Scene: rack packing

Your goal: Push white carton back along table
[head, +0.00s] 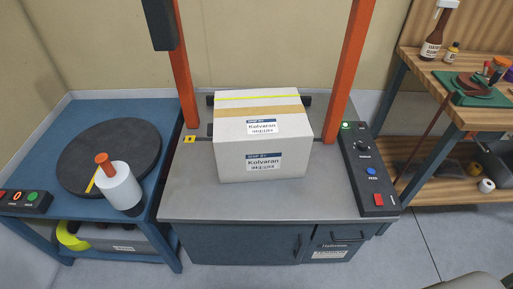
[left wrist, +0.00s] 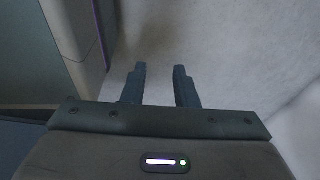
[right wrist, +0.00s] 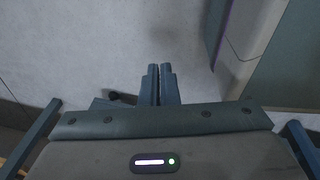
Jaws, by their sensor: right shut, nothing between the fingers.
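The white carton (head: 262,136) stands upright on the grey tabletop (head: 190,196) of the middle machine table, between two orange posts. It has tan tape, a yellow line across its top and blue-and-white "Kolvaran" labels. No gripper shows in the head view, and both are away from the carton. In the left wrist view my left gripper (left wrist: 160,84) is open and empty above the floor. In the right wrist view my right gripper (right wrist: 160,82) is shut and empty, also above the floor. Neither wrist view shows the carton.
A left table holds a black turntable (head: 110,156) and a white cylinder with an orange handle (head: 118,185). A control panel (head: 366,172) runs along the middle table's right side. A wooden shelf (head: 450,75) with bottles stands right. The tabletop before the carton is clear.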

